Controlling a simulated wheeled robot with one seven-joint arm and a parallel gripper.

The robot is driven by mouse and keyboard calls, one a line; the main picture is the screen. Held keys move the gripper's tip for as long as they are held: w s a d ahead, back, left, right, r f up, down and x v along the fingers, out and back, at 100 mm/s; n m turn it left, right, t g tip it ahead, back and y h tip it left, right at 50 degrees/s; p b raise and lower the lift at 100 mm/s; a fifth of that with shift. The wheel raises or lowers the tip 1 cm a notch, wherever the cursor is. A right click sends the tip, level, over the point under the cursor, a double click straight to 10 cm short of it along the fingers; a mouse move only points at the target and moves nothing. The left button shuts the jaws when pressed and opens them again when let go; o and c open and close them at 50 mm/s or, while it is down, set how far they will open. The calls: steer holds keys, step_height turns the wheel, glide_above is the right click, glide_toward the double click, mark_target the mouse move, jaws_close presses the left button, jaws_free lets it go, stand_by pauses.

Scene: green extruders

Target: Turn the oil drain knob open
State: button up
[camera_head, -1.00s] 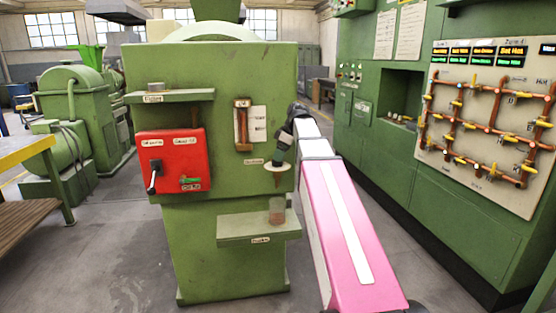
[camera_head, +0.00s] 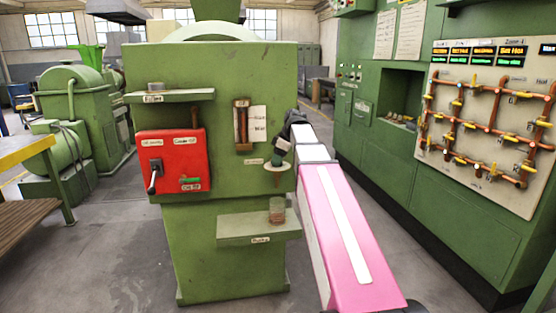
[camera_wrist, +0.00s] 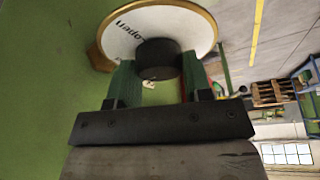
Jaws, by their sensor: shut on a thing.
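The oil drain knob is a dark round knob (camera_wrist: 158,52) on a white dial (camera_wrist: 190,28) with a gold-brown rim, in the wrist view. In the head view the white dial (camera_head: 277,167) sits at the lower right of the green machine's front panel. My gripper (camera_head: 280,157) is at the dial there, and the knob is mostly hidden by it.
A red box (camera_head: 172,160) with a lever is on the panel's left. A brown-framed level gauge (camera_head: 241,125) is up and left of the dial. A pipe board (camera_head: 490,125) stands at right.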

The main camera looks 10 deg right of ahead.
steer(key=shift+m, duration=0.3)
steer(key=m+t, duration=0.1)
steer(key=m, duration=0.2)
steer(key=shift+s+m+h, duration=0.15)
steer(key=shift+m+h, duration=0.15)
steer(key=shift+h, duration=0.1)
steer(key=m+t+h, duration=0.1)
steer(key=m, duration=0.3)
steer(key=shift+a+m, duration=0.15)
steer(key=shift+m, duration=0.15)
steer(key=m+h, duration=0.2)
steer(key=m, duration=0.2)
steer(key=shift+t, duration=0.3)
steer(key=shift+a+m+h, duration=0.1)
steer(key=shift+m+h, duration=0.8)
steer(key=shift+m, duration=1.6)
steer(key=o, duration=0.9)
steer(key=shift+r, duration=0.1)
